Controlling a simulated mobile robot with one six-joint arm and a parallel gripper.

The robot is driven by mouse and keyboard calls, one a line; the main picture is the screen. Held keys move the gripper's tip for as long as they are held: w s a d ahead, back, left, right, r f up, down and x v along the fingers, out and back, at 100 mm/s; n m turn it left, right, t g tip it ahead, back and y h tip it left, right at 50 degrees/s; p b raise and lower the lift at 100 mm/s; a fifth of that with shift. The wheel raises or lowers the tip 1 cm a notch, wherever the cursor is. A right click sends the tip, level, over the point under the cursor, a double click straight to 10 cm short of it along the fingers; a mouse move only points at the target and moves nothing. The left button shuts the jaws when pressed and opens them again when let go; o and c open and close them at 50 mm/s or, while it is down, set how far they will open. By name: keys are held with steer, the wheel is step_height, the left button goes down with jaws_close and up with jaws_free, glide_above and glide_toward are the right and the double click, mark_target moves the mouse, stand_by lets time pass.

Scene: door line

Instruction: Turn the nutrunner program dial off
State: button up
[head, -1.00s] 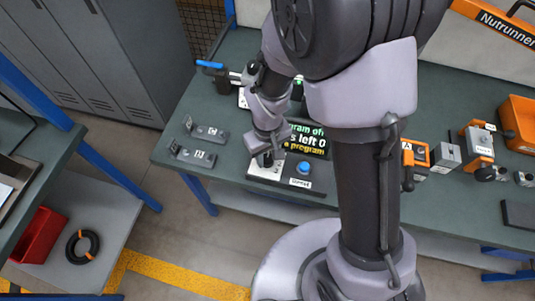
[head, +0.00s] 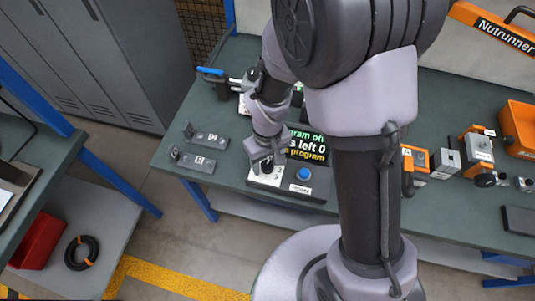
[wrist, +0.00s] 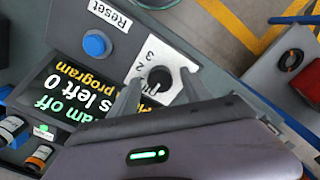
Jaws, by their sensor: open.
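The program dial (wrist: 158,80) is a round black knob on a white plate marked with numbers, 2 and 3 among them. It also shows in the head view (head: 266,169), below my gripper (head: 265,158). In the wrist view my gripper (wrist: 157,90) is open, one finger on each side of the dial and apart from it; other markings are partly covered. The display (wrist: 68,118) beside it reads "...am off", "...s left 0" and "...program", cut off at one side. I cannot tell the knob's exact pointing.
A blue button (head: 303,174) labelled Reset sits right of the dial. Two small grey brackets (head: 196,162) lie left on the bench (head: 225,130). An orange tool (head: 416,160) and fittings stand to the right. A blue-handled clamp (head: 212,72) is behind.

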mark_target(268, 165)
step_height(268, 165, up, 17)
steer(key=p, duration=0.6)
steer(key=shift+r, duration=0.1)
steer(key=s+d+r+m+t+y+b, duration=0.2)
steer(key=s+d+r+m+t+b, duration=0.3)
steer(key=s+r+m, duration=0.4)
steer(key=shift+s+d+r+m+t+b, duration=0.3)
steer(key=shift+s+d+t+b, duration=0.15)
steer(key=shift+s+d, duration=0.55)
steer(key=shift+s+a, duration=0.1)
steer(key=shift+a, duration=0.1)
